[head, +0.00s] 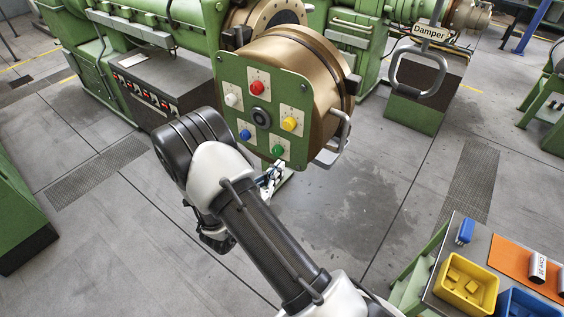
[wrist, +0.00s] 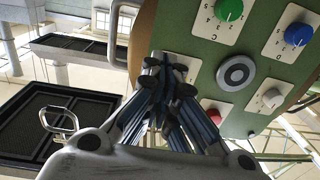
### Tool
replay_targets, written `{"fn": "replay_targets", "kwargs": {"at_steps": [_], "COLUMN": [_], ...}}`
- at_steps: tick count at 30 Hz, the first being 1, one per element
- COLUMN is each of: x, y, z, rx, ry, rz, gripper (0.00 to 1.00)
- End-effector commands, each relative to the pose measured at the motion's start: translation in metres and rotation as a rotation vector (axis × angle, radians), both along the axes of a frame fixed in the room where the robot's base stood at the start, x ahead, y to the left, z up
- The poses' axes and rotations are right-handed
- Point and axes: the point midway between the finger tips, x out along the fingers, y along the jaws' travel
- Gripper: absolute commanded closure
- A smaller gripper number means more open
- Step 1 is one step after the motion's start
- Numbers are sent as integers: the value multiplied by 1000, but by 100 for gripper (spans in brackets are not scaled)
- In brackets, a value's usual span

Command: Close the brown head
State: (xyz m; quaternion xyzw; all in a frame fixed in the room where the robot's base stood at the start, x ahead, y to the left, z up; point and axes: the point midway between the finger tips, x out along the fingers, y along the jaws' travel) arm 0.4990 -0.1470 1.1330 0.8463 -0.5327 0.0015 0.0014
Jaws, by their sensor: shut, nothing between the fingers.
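The brown head (head: 312,72) is a large brown drum with a green front panel (head: 240,82) that carries red, white, yellow, blue and green knobs. It stands out in front of a brown flange (head: 262,14) on the green machine. A metal handle (head: 338,138) is on its right side. My gripper (head: 274,172) is small in the head view, at the panel's lower edge near the green knob. In the wrist view my gripper (wrist: 168,84) is shut and empty, in front of the panel (wrist: 205,45) beside its brown rim (wrist: 144,42). I cannot tell whether it touches. The yellow knob is hidden there.
A green stand with a "Damper" sign (head: 431,32) is at the upper right. A dark control box (head: 165,85) stands left of the head. A table with a yellow bin (head: 467,283) is at the lower right. The grey floor between is clear.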

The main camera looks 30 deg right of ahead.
Motion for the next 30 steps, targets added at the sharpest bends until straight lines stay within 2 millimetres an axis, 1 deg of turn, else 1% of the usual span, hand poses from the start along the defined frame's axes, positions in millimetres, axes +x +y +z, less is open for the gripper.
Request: {"fn": "replay_targets", "kwargs": {"at_steps": [1,9,15,21,30], "x": [3,28,44,52,53], "y": [-11,-63,-94,-108,-110], "z": [0,0,0,0,0], "rx": [1,3,3,3,3], "ry": [0,-2,-1,0,0], "rz": [-5,-5,-3,0,2], "gripper": [100,100,100,100,100]}}
